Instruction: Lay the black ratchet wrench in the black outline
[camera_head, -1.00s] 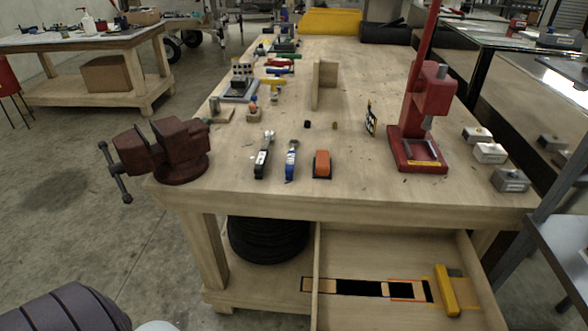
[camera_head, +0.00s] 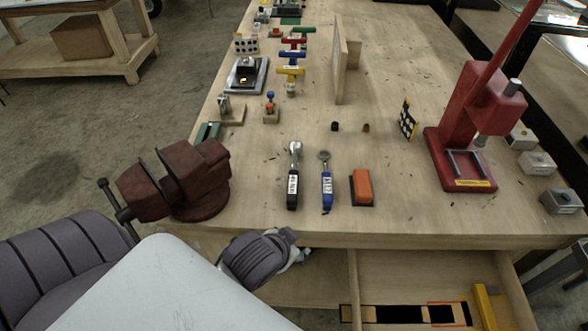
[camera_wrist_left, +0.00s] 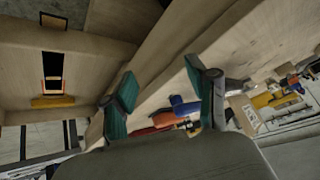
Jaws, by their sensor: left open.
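The black ratchet wrench (camera_head: 293,180) lies on the workbench near its front edge, head toward the back, with a white label on its handle. The black outline (camera_head: 398,314) is on the floor of the open drawer under the bench front; its lower part is cut off by the picture edge. Dark drawer markings also show in the left wrist view (camera_wrist_left: 53,68). My left gripper (camera_head: 298,257) is in front of the bench edge, below and apart from the wrench. Its two teal-padded fingers are spread and empty in the left wrist view (camera_wrist_left: 165,100). My right gripper is out of view.
A blue wrench (camera_head: 326,183) and an orange block (camera_head: 362,186) lie right of the black wrench. A dark red vise (camera_head: 185,182) stands at the left corner, and a red press (camera_head: 470,125) at the right. A yellow object (camera_head: 485,305) sits in the drawer's right side.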

